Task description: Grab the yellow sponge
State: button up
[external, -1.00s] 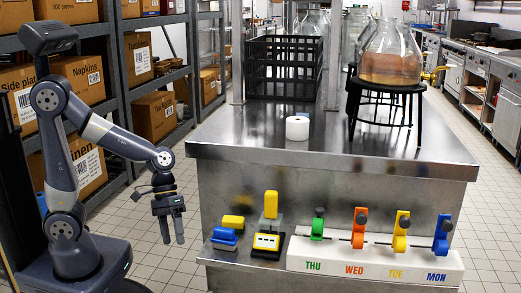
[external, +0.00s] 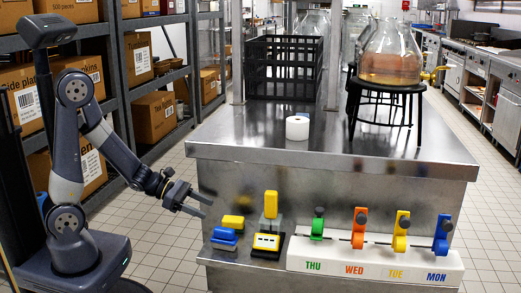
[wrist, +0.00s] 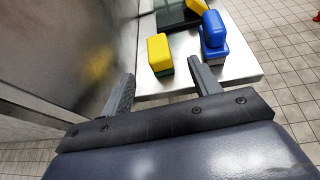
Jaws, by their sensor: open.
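The yellow sponge (external: 233,222), a small block with a green underside, lies on the low steel shelf at the front of the counter. It also shows in the wrist view (wrist: 158,48), ahead of my gripper and between the lines of its two fingers. My gripper (external: 206,207) is open and empty, to the left of the sponge and a little above it in the external view. In the wrist view its fingers (wrist: 162,72) point at the sponge; I see no clear contact.
A yellow-topped upright item (external: 270,204) stands behind a black-and-yellow device (external: 267,244). A white rack (external: 375,262) with coloured levers is to the right. The steel counter wall (wrist: 70,50) rises close on the left.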

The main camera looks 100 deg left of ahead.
aim_at(229, 218)
jog(key=b+x, duration=0.2)
jog(key=x, duration=0.8)
jog(key=shift+w+a+f, duration=0.1)
jog(key=shift+w+a, duration=0.05)
jog(key=shift+w, duration=0.2)
jog(key=shift+c, duration=0.5)
jog(key=c, duration=0.9)
jog(key=shift+c, duration=0.2)
